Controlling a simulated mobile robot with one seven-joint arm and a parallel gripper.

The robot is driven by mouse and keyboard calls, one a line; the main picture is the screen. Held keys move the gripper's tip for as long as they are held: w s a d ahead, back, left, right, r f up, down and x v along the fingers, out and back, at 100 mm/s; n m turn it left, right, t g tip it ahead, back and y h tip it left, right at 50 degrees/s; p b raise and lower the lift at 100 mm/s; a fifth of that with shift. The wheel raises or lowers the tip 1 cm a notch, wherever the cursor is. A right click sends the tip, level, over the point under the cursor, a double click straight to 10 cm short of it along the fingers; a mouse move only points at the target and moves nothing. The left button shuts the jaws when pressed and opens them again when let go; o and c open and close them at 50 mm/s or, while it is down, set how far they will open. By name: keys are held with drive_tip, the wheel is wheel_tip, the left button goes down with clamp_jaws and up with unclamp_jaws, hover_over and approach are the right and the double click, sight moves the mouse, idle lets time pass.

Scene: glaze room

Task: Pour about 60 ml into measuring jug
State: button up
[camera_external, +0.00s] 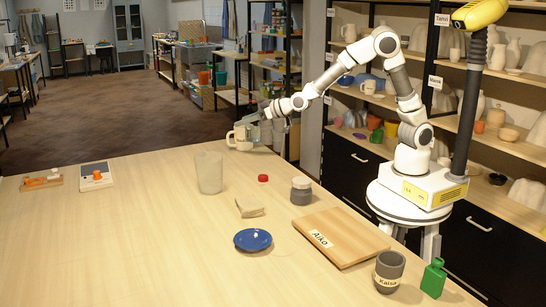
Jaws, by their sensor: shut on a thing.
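A clear, frosted-looking vessel (209,174) stands upright on the table; it looks like the measuring jug, though no markings can be read. A cream jug or mug (241,138) with a handle on its left and a small label is at the table's far edge, behind and right of the clear vessel. My gripper (259,124) is at its right side and shut on it. The cream jug looks about upright; whether its base touches the table I cannot tell. Its contents, and any liquid in the clear vessel, cannot be made out.
A red cap (263,178), a lidded grey jar (301,191), a beige piece (250,207) and a blue plate (253,240) are nearby. A board (355,233), grey cup (388,272) and green bottle (434,279) stand right. A scale (96,179) lies left; the table's front left is clear.

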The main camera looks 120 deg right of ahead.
drive_tip(key=w+a+n+t+y+b, duration=0.2)
drive_tip(key=w+a+n+y+b, duration=0.1)
drive_tip(key=w+b, duration=0.5)
drive_tip(key=w+a+n+t+y+b, duration=0.2)
drive_tip(key=w+a+b, duration=0.4)
drive_tip(key=w+b, duration=0.3)
drive_tip(key=shift+w+n+y, duration=0.7)
drive_tip(key=shift+n+y, duration=0.2)
drive_tip(key=shift+a+r+p, duration=0.1)
drive_tip(key=shift+r+p, duration=0.1)
drive_tip(key=shift+p, duration=0.3)
